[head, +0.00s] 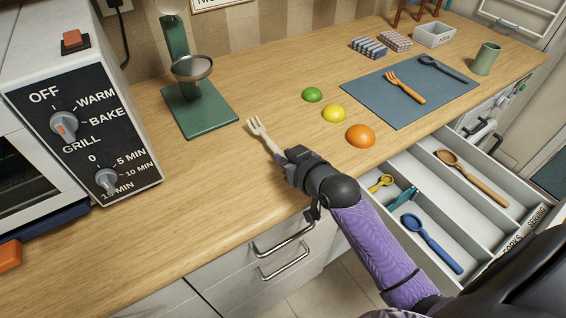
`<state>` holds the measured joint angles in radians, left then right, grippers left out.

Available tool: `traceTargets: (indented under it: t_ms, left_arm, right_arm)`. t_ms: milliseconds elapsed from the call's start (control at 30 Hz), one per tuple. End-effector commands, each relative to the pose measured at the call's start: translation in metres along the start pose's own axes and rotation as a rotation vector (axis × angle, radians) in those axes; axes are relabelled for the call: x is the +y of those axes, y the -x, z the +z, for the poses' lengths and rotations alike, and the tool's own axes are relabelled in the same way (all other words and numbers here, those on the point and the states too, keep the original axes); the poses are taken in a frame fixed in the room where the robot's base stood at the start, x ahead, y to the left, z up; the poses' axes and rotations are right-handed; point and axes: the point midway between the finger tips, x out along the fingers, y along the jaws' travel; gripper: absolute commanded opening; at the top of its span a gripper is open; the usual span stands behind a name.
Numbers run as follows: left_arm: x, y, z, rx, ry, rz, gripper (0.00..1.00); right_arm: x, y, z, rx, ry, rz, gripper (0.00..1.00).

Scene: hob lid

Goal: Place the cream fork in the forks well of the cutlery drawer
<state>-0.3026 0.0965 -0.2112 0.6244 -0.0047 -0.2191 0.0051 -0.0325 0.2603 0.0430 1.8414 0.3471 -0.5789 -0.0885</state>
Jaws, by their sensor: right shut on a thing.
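The cream fork (260,131) is held in my right gripper (285,163) above or at the wooden worktop, its tines pointing up and left. The gripper is shut on its handle; whether the fork touches the wood I cannot tell. The cutlery drawer (388,157) stands open at the right, below the worktop. Its forks well (447,197), beside the FORKS label (513,244), shows no cutlery in its visible part. My forearm hides part of the drawer's left side. My left gripper is not in view.
A wooden spoon (472,178) lies in the serving well; a blue spoon (433,243) and smaller utensils lie in the left well. Green, yellow and orange half-balls, a blue mat (385,97) with an orange fork, and a green stand (199,107) occupy the worktop. A toaster oven (85,90) is left.

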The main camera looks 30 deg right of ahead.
Motion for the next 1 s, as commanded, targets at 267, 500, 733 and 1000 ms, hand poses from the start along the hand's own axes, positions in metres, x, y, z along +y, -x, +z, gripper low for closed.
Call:
traceTargets:
  t_ms: [267,500,733,1000]
  left_arm:
    - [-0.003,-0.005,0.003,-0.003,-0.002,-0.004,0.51]
    - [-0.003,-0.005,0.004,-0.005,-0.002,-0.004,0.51]
    - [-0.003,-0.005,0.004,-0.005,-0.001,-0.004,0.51]
    - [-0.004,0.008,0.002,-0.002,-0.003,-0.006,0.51]
  right_arm:
    - [0.000,-0.004,0.010,0.000,0.001,0.000,0.00]
    - [0.000,-0.005,0.012,-0.001,0.000,0.000,0.55]
    - [0.000,-0.005,0.012,-0.001,0.000,0.000,0.60]
    - [0.000,0.023,0.007,-0.002,0.000,0.000,0.60]
